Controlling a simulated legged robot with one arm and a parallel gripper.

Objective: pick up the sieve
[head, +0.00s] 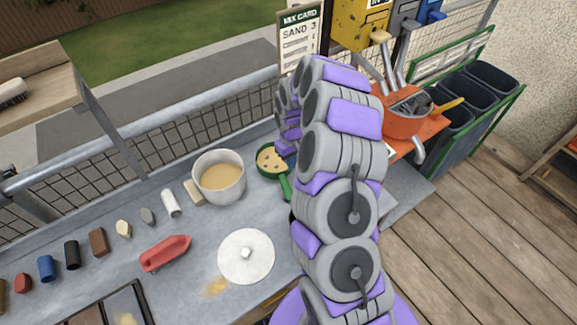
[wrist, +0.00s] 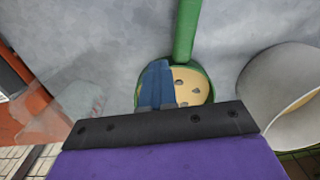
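The sieve is a green round pan with a handle; in the head view its rim (head: 262,170) shows left of my arm, beside the pot. It holds tan material with a few dark pebbles. In the wrist view the sieve (wrist: 211,88) lies just ahead of my gripper, with its green handle (wrist: 187,30) running up the picture. Blue finger parts of my gripper (wrist: 157,84) overlap the left part of the sieve; contact and finger gap are unclear. In the head view my arm hides the gripper.
A pale pot (head: 232,196) of tan stuff stands left of the sieve, close on the right in the wrist view. A white round lid (head: 246,268) and a red tool (head: 165,253) lie on the grey counter. An orange bucket (head: 405,122) stands right of my arm.

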